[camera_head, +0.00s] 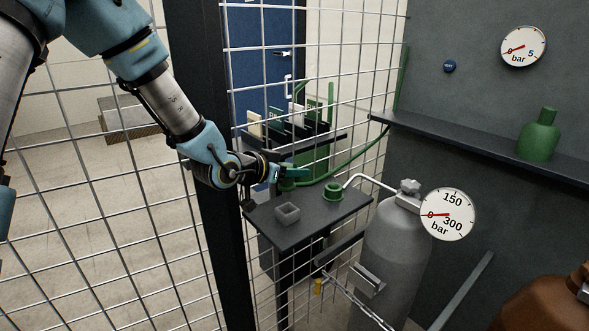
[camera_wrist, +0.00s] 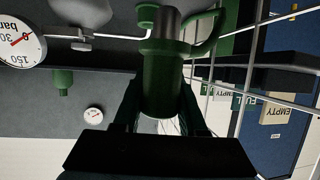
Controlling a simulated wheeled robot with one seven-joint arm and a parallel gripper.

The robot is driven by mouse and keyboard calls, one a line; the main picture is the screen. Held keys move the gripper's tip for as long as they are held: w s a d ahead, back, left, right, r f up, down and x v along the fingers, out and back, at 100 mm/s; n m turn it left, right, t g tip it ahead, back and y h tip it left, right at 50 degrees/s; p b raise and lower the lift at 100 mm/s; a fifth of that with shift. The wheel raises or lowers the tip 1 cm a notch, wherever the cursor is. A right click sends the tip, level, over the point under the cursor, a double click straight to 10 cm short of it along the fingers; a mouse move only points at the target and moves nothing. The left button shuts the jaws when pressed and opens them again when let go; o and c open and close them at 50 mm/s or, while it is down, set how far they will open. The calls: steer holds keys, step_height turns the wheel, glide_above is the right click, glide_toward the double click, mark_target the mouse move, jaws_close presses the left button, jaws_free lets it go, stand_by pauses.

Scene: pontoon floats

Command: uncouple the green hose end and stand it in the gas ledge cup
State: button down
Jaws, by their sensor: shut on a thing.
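My gripper (camera_head: 290,174) is shut on the green hose end (camera_wrist: 165,85), above the dark gas ledge (camera_head: 310,217). The wrist view shows its dark green barrel and collar between my fingers (camera_wrist: 162,115), with a grey tip pointing away from me. In the head view the hose end (camera_head: 287,185) is partly hidden by my gripper. The green socket (camera_head: 333,191) on the pipe stands to its right, its top open, apart from the hose end. The small square grey cup (camera_head: 287,213) on the ledge looks empty, below my gripper. The green hose (camera_head: 350,158) curves back toward the wall.
A wire mesh fence and dark post (camera_head: 205,150) stand beside my arm. A grey gas cylinder (camera_head: 390,255) with a gauge (camera_head: 447,214) stands right of the ledge. A wall shelf (camera_head: 480,146) holds a green bottle (camera_head: 539,135). A rack with cards (camera_head: 290,125) is behind.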

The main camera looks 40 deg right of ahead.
steer(key=shift+f+b, duration=0.7)
steer(key=shift+f, duration=0.45)
steer(key=shift+f+b, duration=2)
steer(key=shift+b, duration=0.2)
stand_by(1.0)
steer(key=shift+c, duration=1.9)
jaws_free()
steer(key=w+b+v, duration=0.1)
steer(key=v, duration=0.9)
steer(key=shift+s+a+r, duration=0.3)
steer(key=shift+s, duration=0.25)
